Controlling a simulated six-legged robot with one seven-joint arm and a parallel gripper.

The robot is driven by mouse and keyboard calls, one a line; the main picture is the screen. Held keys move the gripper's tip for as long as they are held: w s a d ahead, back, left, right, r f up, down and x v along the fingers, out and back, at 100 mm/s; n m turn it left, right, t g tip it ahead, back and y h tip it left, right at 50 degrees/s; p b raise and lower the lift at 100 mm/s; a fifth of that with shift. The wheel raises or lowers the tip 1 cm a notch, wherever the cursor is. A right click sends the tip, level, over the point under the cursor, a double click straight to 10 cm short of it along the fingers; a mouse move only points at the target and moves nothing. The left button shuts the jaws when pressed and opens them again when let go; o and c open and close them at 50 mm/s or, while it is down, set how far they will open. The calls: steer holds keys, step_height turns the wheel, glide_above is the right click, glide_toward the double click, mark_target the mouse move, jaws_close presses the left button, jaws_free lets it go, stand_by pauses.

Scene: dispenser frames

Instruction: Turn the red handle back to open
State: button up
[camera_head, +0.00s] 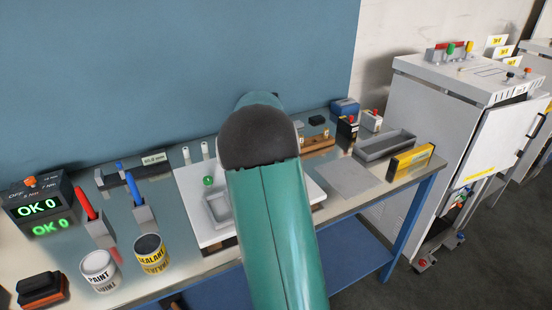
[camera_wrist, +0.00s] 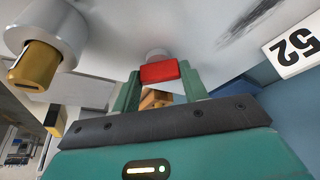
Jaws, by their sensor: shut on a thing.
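In the wrist view, the red handle (camera_wrist: 158,71) is a short red block in front of a pale round mount (camera_wrist: 157,53). My gripper (camera_wrist: 159,76) has one green finger at each side of the handle and is shut on it. How far the handle is turned cannot be told from this view. In the head view, my own green arm covers the middle of the bench, and my gripper and this handle are hidden behind it.
A white cylinder with a brass-coloured end (camera_wrist: 42,65) is close at upper left in the wrist view; a "52" plate (camera_wrist: 293,45) is at right. The bench holds paint (camera_head: 100,270) and sealant (camera_head: 151,254) cans, red and blue upright handles, and a grey tray (camera_head: 384,151).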

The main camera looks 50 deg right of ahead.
steer(key=m+g, duration=0.1)
steer(key=m, duration=0.3)
steer(key=shift+w+m+g, duration=0.2)
steer(key=shift+m+g, duration=0.1)
steer(key=shift+g, duration=0.1)
steer(key=shift+m+g, duration=0.8)
steer(key=shift+m, duration=1.2)
steer(key=o, duration=1)
steer(key=v, duration=1.4)
steer(key=shift+f, duration=0.1)
steer(key=shift+a, duration=0.1)
